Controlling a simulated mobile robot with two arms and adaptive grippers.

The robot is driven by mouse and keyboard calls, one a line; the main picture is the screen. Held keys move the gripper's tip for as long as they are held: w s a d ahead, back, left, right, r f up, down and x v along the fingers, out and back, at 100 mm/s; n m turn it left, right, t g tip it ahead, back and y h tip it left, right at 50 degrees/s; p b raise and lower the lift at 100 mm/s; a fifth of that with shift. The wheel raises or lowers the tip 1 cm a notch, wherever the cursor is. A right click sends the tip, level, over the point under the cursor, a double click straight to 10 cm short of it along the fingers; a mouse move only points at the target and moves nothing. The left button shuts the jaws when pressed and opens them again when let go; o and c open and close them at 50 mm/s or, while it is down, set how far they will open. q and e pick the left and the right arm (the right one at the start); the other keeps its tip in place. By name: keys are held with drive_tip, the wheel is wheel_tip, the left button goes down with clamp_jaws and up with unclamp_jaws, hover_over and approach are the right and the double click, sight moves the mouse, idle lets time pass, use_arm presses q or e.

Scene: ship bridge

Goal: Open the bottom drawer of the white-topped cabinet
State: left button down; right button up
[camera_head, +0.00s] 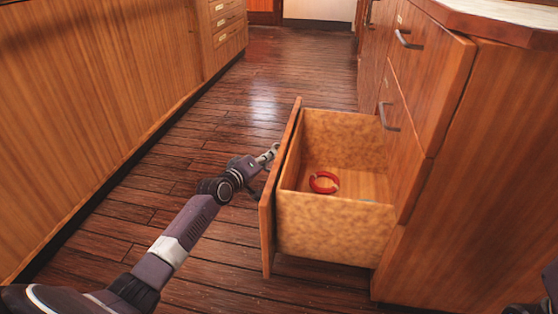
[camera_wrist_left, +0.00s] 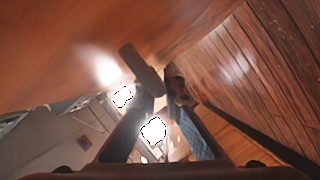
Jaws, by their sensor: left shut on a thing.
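The white-topped cabinet (camera_head: 490,150) stands at the right in the head view. Its bottom drawer (camera_head: 335,228) is pulled well out, and its wooden front (camera_head: 268,215) faces left into the aisle. My left gripper (camera_head: 268,156) is at the outer side of that front, near its upper edge. In the left wrist view my left gripper (camera_wrist_left: 163,92) is shut on the dark drawer handle (camera_wrist_left: 138,66), close to the wooden front. The front hides the handle in the head view. My right gripper is out of view.
A red curved object (camera_head: 324,182) lies inside the open drawer. Closed drawers with dark handles (camera_head: 408,40) are above it. A long wooden cabinet (camera_head: 95,90) lines the left side. The plank floor (camera_head: 255,100) between is clear.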

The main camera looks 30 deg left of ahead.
use_arm(q)
drive_tip(key=shift+s+a, duration=0.1)
drive_tip(key=shift+a, duration=0.25)
drive_tip(key=c, duration=2.3)
unclamp_jaws()
drive_tip(key=shift+c, duration=0.2)
drive_tip(key=shift+s, duration=0.1)
drive_tip(key=v, duration=1.1)
drive_tip(key=shift+s+r, duration=0.15)
drive_tip(key=shift+s, duration=0.25)
